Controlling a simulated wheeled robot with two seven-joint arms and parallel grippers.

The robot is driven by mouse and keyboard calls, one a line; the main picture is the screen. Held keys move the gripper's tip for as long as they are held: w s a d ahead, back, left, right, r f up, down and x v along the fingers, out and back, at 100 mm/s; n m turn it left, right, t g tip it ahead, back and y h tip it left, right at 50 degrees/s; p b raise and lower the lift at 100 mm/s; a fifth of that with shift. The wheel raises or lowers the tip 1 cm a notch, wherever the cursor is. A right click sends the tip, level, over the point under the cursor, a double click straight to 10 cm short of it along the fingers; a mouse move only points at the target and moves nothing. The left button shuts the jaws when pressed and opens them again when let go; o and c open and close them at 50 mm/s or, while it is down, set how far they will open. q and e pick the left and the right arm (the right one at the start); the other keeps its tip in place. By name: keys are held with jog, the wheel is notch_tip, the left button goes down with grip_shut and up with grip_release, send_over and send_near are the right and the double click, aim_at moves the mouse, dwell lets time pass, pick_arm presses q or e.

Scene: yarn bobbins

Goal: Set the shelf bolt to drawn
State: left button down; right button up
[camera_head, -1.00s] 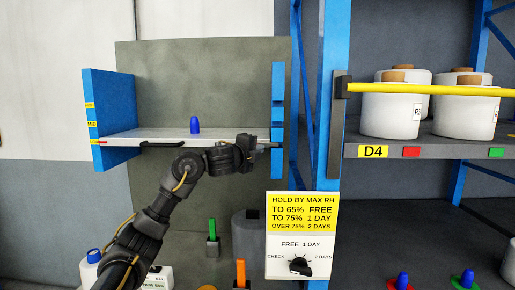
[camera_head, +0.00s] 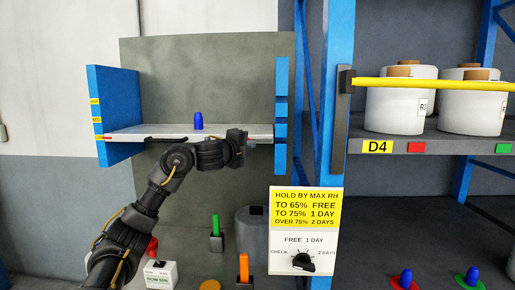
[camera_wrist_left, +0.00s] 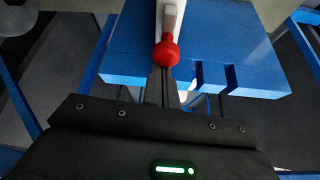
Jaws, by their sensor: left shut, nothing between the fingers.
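The shelf bolt shows in the left wrist view as a red round knob (camera_wrist_left: 166,53) with a grey shank behind it, by the slotted blue side plate (camera_wrist_left: 225,45). My left gripper (camera_wrist_left: 160,88) is shut and empty, its fingertips close to the knob; I cannot tell whether they touch. In the head view my left gripper (camera_head: 241,146) is at the right end of the white shelf board (camera_head: 158,133), near the slotted blue post (camera_head: 281,115). The bolt is hidden there, and whether it is drawn is unclear. My right gripper is not in view.
A blue cone (camera_head: 198,121) stands on the shelf board. A blue side panel (camera_head: 118,115) with yellow labels is at the left. A yellow bar (camera_head: 430,84) crosses before white bobbins (camera_head: 395,108) at right. A dial sign (camera_head: 304,232) hangs below.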

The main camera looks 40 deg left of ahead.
pick_arm(q)
jog(key=w+d, duration=0.2)
jog(key=d, duration=0.2)
jog(key=s+d+b, duration=0.1)
jog(key=s, duration=0.8)
jog(key=shift+s+f, duration=0.15)
jog(key=shift+s, duration=0.25)
jog(key=shift+s, duration=0.1)
jog(key=shift+s, duration=0.1)
